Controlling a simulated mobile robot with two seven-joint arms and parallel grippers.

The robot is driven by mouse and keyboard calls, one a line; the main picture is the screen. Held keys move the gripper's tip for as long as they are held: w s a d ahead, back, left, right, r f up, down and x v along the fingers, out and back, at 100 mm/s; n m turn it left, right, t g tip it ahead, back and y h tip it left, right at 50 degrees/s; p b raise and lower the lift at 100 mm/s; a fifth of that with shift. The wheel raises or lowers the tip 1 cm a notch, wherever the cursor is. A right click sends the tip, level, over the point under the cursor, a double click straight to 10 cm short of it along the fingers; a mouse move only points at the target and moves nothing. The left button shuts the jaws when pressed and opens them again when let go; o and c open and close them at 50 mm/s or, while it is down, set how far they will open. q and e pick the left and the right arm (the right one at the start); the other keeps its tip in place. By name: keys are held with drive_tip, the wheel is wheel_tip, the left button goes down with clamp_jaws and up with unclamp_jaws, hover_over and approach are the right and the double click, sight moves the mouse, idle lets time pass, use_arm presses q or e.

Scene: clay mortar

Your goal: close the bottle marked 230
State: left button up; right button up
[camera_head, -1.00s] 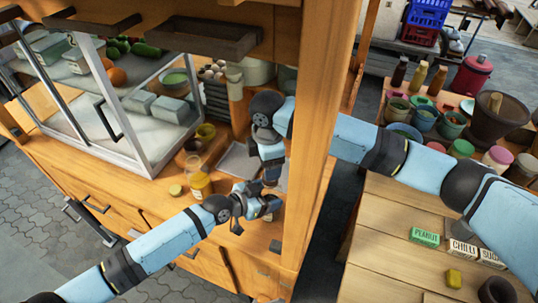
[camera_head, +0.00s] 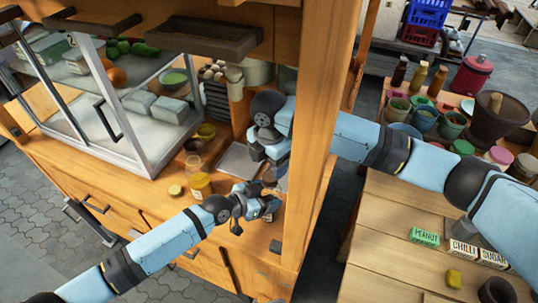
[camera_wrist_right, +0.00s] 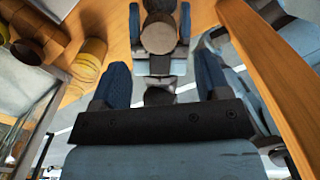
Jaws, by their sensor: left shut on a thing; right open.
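My left gripper (camera_head: 268,204) is low in front of the cabinet counter. In the right wrist view it shows at the top, its blue fingers shut on a round-topped brownish thing (camera_wrist_right: 158,37), seemingly a bottle. I see no 230 on it. My right gripper (camera_wrist_right: 157,82) is open and empty, its two blue fingers pointing at the held thing with a gap between. In the head view the right gripper is just above the left one and partly hidden by its own wrist. A jar with yellow contents (camera_head: 200,187) and a small yellow lid-like disc (camera_head: 176,190) stand left of the grippers.
A glass case (camera_head: 150,130) stands left on the counter. A wooden post (camera_head: 318,130) stands close right of the grippers. A table (camera_head: 390,225) with small boxes is further right.

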sight(269, 176)
wheel_tip(269, 176, down, 6)
drive_tip(key=shift+r, duration=0.1)
idle(0.4)
drive_tip(key=c, duration=1)
drive_tip(key=shift+o, duration=0.2)
drive_tip(key=m, duration=0.4)
drive_tip(key=shift+a, duration=0.1)
drive_tip(key=m, duration=0.2)
drive_tip(key=shift+w+m, duration=0.1)
drive_tip(key=shift+m, duration=0.3)
drive_tip(key=o, duration=1)
